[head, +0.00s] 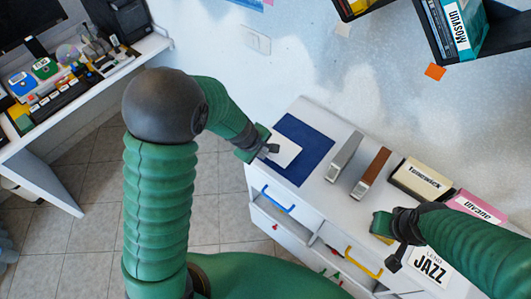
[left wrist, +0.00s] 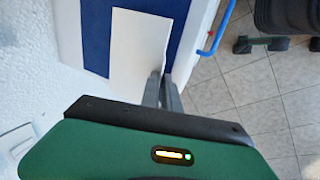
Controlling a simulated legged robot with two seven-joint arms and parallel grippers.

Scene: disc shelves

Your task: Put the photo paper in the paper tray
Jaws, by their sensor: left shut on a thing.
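The photo paper is a white sheet (head: 287,149) over a flat blue rectangle (head: 312,140) on top of the white cabinet. I cannot tell whether the blue rectangle is the paper tray, or whether the sheet touches it. My left gripper (head: 272,149) is shut on the sheet's near-left edge. In the left wrist view the white sheet (left wrist: 134,45) reaches away from the two grey fingers (left wrist: 163,76), with blue (left wrist: 97,35) on both sides of it. My right gripper (head: 393,243) is over the cabinet's front edge at the right; its jaws are unclear.
A grey upright block (head: 345,156) and a brown one (head: 371,172) stand right of the blue rectangle. Labelled boxes (head: 422,180) and a JAZZ item (head: 430,267) lie farther right. Drawers have blue (head: 278,201) and yellow (head: 363,262) handles. A cluttered desk (head: 85,95) is at left.

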